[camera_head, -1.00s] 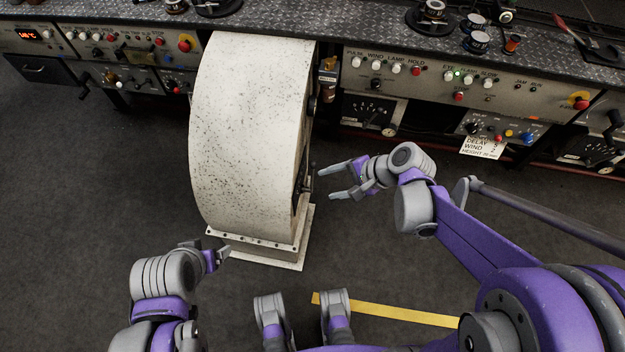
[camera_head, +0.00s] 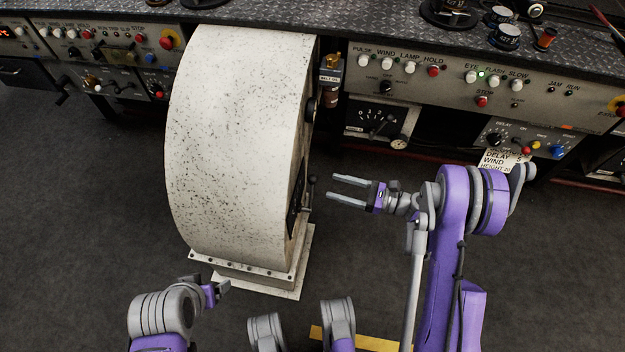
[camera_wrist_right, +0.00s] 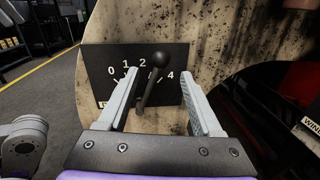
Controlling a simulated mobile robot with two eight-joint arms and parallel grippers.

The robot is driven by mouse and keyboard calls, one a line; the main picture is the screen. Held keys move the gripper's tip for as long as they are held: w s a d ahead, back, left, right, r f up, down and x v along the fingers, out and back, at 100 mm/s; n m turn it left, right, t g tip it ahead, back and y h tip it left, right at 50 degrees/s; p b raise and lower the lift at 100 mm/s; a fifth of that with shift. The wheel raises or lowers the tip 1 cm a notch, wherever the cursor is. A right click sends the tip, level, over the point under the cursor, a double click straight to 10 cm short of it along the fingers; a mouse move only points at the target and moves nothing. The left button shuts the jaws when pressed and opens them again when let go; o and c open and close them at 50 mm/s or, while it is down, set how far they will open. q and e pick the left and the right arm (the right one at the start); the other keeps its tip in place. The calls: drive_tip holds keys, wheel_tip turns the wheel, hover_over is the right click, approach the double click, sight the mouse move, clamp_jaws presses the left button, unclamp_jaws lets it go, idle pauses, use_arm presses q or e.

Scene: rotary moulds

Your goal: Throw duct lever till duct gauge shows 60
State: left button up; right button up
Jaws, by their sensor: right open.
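The duct lever (camera_wrist_right: 150,88), a dark rod with a round black knob, stands on a black plate (camera_wrist_right: 100,58) numbered 0, 1, 2 and 4; its knob covers the place between 2 and 4. In the head view the lever (camera_head: 312,182) shows on the right side of the big speckled white housing (camera_head: 235,130). My right gripper (camera_head: 333,187) is open, just right of the lever and apart from it. In the right wrist view its fingers (camera_wrist_right: 160,82) appear on either side of the lever. My left gripper (camera_head: 222,288) is low at left, its jaw state unclear. I cannot tell which dial is the duct gauge.
A black dial panel (camera_head: 375,120) and a small round gauge (camera_head: 398,142) sit under the right console (camera_head: 450,80), their readings too small to tell. A brass-topped fitting (camera_head: 331,72) stands beside the housing. The floor (camera_head: 80,220) at left is clear.

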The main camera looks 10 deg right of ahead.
sight(313, 178)
drive_tip(key=x, duration=0.8)
drive_tip(key=shift+b, duration=0.35)
drive_tip(key=shift+d, duration=0.1)
drive_tip(key=shift+c, duration=0.4)
clamp_jaws()
idle(0.5)
